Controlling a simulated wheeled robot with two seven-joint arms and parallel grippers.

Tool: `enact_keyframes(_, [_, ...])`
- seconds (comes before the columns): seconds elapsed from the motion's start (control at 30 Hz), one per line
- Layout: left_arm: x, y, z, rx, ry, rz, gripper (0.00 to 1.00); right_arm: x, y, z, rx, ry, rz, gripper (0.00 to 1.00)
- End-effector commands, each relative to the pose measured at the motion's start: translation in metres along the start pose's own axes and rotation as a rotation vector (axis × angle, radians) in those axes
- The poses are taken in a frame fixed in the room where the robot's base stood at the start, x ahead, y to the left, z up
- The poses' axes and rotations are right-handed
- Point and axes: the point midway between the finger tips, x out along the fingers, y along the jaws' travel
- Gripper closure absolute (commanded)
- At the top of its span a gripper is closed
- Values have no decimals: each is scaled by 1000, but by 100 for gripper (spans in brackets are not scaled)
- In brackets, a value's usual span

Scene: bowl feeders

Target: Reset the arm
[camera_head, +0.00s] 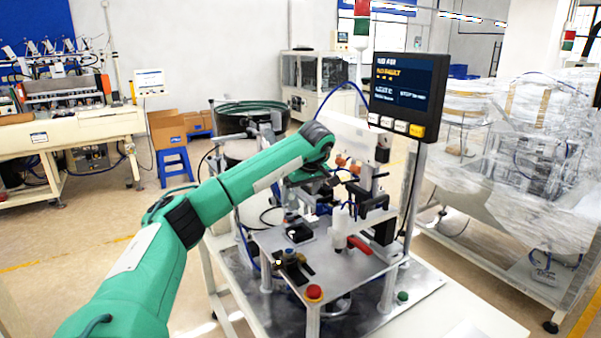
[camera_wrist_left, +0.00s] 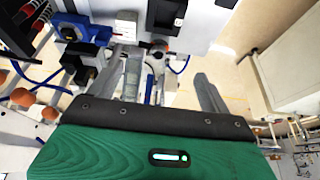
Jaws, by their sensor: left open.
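My left arm (camera_head: 200,205) is green and comes in from the lower left, stretched out over the bowl feeder machine. My left gripper (camera_wrist_left: 172,80) shows two grey fingers spread apart in the left wrist view, with no object held between them. In the head view the gripper is small and partly hidden against the machine parts behind the arm's end. The machine's metal plate (camera_head: 340,255) lies below and to the right of it. My right arm and gripper are not in view.
A monitor (camera_head: 405,92) on a post stands right of the arm's end. A red button (camera_head: 314,292), a red lever (camera_head: 359,244) and a white bottle-like part (camera_head: 340,220) stand on the machine. A blue stool (camera_head: 174,166) is at the left. Open floor lies left of the machine.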

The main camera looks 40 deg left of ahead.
Motion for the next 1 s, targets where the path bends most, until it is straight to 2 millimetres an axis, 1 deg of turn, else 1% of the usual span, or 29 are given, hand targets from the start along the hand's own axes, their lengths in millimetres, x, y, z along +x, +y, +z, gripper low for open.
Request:
enact_keyframes(0.03, [-9,1,-4,-2,1,3,18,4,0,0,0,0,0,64])
enact_keyframes(0.2, [-39,1,-17,-3,1,3,18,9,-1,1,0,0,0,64])
enact_keyframes(0.3, [-53,0,-22,-2,1,2,18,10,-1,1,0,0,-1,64])
enact_keyframes(0.4, [-63,1,-26,-1,1,0,18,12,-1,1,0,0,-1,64])
enact_keyframes(0.57, [-71,0,-30,0,1,0,18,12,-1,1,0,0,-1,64])
enact_keyframes(0.83, [-74,0,-31,0,0,0,18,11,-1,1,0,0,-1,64])
enact_keyframes(0.93, [-83,0,-34,0,0,0,18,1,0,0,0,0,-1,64])
enact_keyframes(1.0, [-95,0,-39,0,0,0,18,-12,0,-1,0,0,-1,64])
